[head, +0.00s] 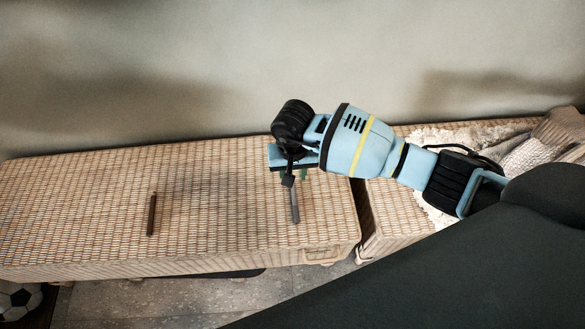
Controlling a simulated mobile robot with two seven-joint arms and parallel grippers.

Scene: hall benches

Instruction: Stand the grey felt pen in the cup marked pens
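A slim grey pen (295,206) shows over the right part of the wicker bench, directly below my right gripper (289,180). The gripper's dark fingertip overlaps the pen's upper end. I cannot tell whether the fingers grip the pen or only hover over it, nor whether the pen touches the bench. The gripper points down and its far finger is hidden. A small patch of green shows just behind the gripper, mostly hidden. No cup marked pens can be made out. My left gripper is not in view.
A dark brown stick-like pen (151,215) is on the left part of the wicker bench (80,200). A second wicker bench (390,215) with a pale fluffy throw (437,217) stands to the right. A football (18,298) is on the floor at lower left. The bench middle is clear.

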